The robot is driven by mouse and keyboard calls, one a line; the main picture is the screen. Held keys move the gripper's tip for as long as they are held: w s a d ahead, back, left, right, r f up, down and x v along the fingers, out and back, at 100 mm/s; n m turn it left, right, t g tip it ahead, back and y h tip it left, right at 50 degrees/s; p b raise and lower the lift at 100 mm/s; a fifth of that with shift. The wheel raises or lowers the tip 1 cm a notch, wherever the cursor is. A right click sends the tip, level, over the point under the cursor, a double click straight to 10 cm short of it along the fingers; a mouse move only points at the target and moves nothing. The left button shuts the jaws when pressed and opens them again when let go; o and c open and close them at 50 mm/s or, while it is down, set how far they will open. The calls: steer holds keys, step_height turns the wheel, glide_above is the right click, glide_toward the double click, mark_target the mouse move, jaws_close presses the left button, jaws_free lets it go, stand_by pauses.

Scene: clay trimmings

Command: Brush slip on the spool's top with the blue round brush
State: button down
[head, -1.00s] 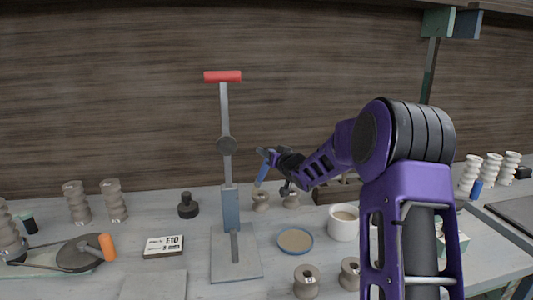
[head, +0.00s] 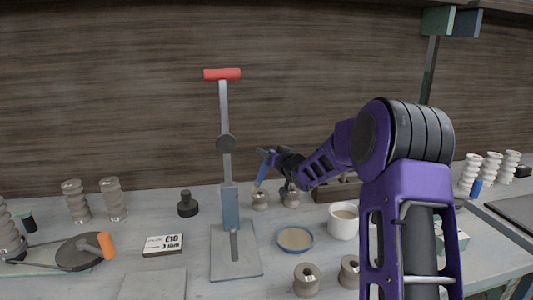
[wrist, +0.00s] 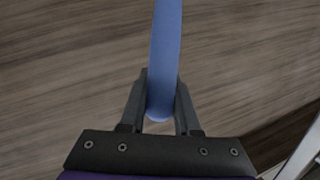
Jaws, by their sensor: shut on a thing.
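My gripper (wrist: 160,105) is shut on the blue handle of the brush (wrist: 166,45). In the head view my gripper (head: 270,155) holds the blue brush (head: 263,171) tilted, its lower end pointing down at a grey-brown spool (head: 260,199) on the bench. The brush tip is at or just above that spool's top; I cannot tell whether they touch. A second similar spool (head: 291,199) stands just right of it, partly behind my gripper. A blue-rimmed dish of beige slip (head: 295,238) lies in front of these spools. The bristles are out of sight in the wrist view.
A press with a red handle (head: 222,75) stands upright left of the brush. A white cup (head: 343,222) stands right of the dish, and two spools (head: 307,280) stand in front. A black stamp-like knob (head: 187,205) and a labelled box (head: 163,245) are left.

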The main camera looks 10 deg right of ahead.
steer(key=shift+f, duration=0.15)
stand_by(0.4)
steer(key=shift+r+p, duration=0.3)
steer(key=shift+r, duration=0.1)
steer(key=shift+s+d+r+p, duration=0.1)
steer(key=shift+s+d+p, duration=0.2)
steer(key=shift+d, duration=0.2)
steer(key=shift+s+d+p, duration=0.2)
steer(key=shift+s+d, duration=0.05)
steer(key=shift+d, duration=0.2)
steer(key=shift+f+b, duration=0.35)
steer(key=shift+f, duration=0.15)
stand_by(0.4)
steer(key=shift+r, duration=0.1)
